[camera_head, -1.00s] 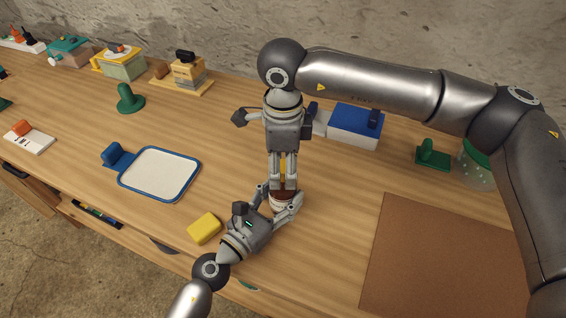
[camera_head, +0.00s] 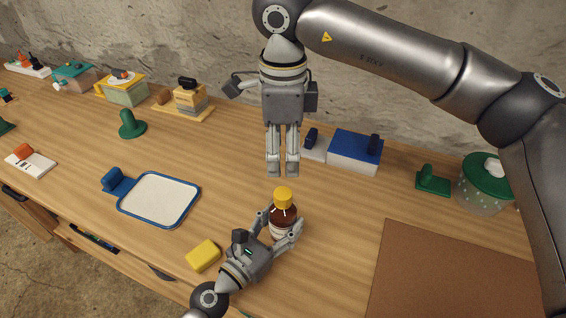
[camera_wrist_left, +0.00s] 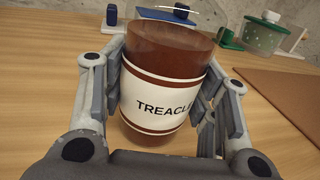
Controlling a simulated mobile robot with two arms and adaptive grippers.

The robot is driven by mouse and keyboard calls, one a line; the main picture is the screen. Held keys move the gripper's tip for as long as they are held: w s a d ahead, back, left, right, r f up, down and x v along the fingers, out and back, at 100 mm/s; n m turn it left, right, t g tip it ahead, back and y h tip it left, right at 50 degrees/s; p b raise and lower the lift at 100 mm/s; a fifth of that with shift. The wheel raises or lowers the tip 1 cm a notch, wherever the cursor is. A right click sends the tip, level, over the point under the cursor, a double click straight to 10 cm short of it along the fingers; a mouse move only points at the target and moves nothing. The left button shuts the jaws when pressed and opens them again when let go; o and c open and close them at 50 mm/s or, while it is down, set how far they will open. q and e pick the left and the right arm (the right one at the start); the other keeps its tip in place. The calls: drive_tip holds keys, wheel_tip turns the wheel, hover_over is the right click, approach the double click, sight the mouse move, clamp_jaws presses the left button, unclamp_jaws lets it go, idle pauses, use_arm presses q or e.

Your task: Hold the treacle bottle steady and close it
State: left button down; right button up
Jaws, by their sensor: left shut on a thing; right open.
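The treacle bottle (camera_head: 282,217) is brown with a white label and stands upright on the table. A yellow cap (camera_head: 284,197) sits on top of its neck; how tightly it is seated I cannot tell. My left gripper (camera_head: 279,228) is shut around the bottle's body. The left wrist view shows the bottle (camera_wrist_left: 165,95) between both fingers, with its label reading TREACLE; the cap is outside that view. My right gripper (camera_head: 283,172) is open and empty, pointing down above and apart from the cap.
A yellow sponge-like block (camera_head: 203,256) lies left of my left gripper. A blue-rimmed white board (camera_head: 157,199) lies further left. A blue-and-white box (camera_head: 354,152) stands behind, with a green-lidded jar (camera_head: 485,184) at right. A brown mat (camera_head: 450,275) covers the front right.

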use_arm(q)
drive_tip(key=shift+c, duration=2.2)
unclamp_jaws()
drive_tip(key=v, duration=1.2)
